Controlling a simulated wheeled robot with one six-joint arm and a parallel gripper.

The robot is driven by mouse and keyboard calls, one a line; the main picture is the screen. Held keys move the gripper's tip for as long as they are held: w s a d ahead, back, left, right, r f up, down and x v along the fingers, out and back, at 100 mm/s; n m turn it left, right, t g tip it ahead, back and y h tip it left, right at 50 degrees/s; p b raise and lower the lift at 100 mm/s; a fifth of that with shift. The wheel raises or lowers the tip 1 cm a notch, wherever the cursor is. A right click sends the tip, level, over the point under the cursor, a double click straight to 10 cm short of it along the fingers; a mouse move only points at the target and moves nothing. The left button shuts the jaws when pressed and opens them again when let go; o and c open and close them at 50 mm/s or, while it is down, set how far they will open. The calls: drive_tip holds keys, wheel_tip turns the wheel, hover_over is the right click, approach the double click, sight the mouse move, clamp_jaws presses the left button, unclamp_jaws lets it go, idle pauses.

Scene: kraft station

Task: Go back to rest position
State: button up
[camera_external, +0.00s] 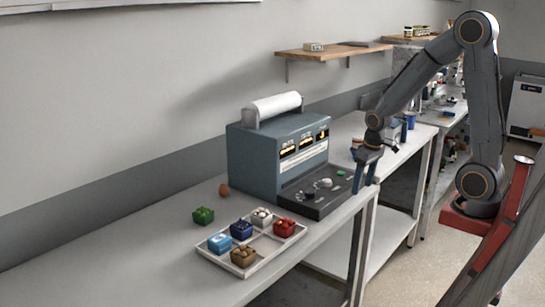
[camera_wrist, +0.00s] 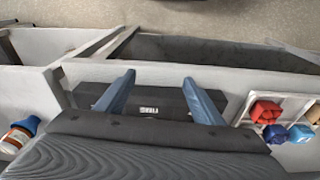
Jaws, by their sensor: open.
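My gripper (camera_external: 366,168) hangs from the bent arm at the right end of the blue-grey machine (camera_external: 258,160), close to its dark control panel (camera_external: 325,192). In the wrist view my gripper (camera_wrist: 160,82) shows two blue fingers spread apart with nothing between them. The dark panel edge (camera_wrist: 150,106) with a small white label lies beneath them. From these views I cannot tell whether the fingers touch the machine.
A white tray (camera_external: 236,268) holds small red, blue, light-blue and brown boxes. A green box (camera_external: 203,215) and a brown ball (camera_external: 224,190) lie behind it. A blue-capped bottle (camera_wrist: 20,133) stands left in the wrist view. A wooden shelf (camera_external: 335,52) is on the wall.

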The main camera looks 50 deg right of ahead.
drive_tip(key=s+a+f+n, duration=0.1)
drive_tip(key=s+a+f, duration=0.1)
drive_tip(key=s, duration=0.4)
drive_tip(key=shift+s+a+g, duration=0.2)
drive_tip(key=shift+a+g, duration=0.1)
drive_tip(key=shift+a, duration=0.5)
